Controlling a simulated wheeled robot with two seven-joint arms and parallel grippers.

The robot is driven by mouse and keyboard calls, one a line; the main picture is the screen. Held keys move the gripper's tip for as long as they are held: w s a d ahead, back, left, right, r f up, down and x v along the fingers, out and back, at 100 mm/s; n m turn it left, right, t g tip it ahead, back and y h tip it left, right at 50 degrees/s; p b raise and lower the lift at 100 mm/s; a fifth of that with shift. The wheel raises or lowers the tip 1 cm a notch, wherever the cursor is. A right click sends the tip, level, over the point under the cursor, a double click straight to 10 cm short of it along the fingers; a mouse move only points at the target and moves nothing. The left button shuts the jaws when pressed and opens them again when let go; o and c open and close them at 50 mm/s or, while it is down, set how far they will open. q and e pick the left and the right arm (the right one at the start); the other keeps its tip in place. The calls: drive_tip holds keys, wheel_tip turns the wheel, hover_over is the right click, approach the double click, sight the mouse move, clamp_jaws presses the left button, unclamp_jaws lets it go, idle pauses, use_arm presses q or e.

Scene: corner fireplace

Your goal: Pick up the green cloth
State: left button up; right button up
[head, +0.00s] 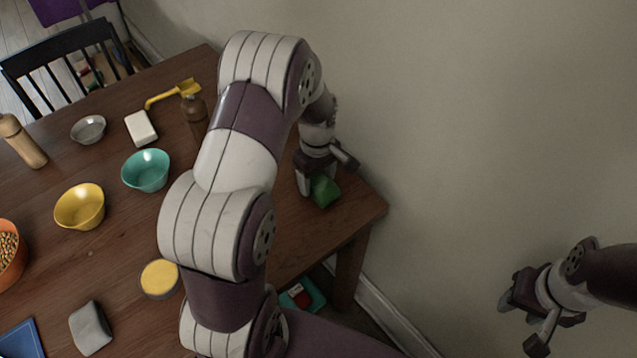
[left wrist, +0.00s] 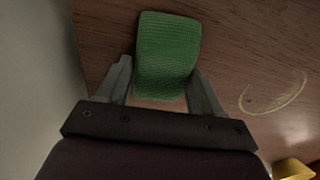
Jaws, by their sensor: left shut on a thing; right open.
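The green cloth (head: 324,190) is at the right corner of the wooden table. My left gripper (head: 318,182) reaches down over that corner and is shut on the cloth. In the left wrist view the cloth (left wrist: 168,55) is a ribbed green bundle between the two fingers (left wrist: 160,88), one on each side. I cannot tell whether the cloth touches the tabletop. My right gripper (head: 527,310) is open and empty, off to the right of the table near the wall.
The wooden table (head: 110,255) holds a teal bowl (head: 146,171), a yellow bowl (head: 80,207), a brown bottle (head: 195,115), a white block (head: 140,128) and a grey cloth-like item (head: 90,328). The wall (head: 450,120) stands close behind the table's right corner.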

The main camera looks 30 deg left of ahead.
sight(317, 178)
use_arm(q)
drive_tip(key=c, duration=0.3)
drive_tip(key=shift+r, duration=0.25)
wheel_tip(317, 178, up, 4)
drive_tip(key=shift+f, duration=0.1)
drive_tip(key=s+d+r, duration=0.2)
drive_tip(key=d, duration=0.1)
drive_tip(key=s+d+r, duration=0.2)
drive_tip(key=s+d, duration=0.1)
drive_tip(key=s+d+r+p, duration=0.1)
drive_tip(key=s+d+r, duration=0.1)
drive_tip(key=d, duration=0.1)
drive_tip(key=shift+s+r, duration=0.25)
drive_tip(key=shift+r, duration=0.15)
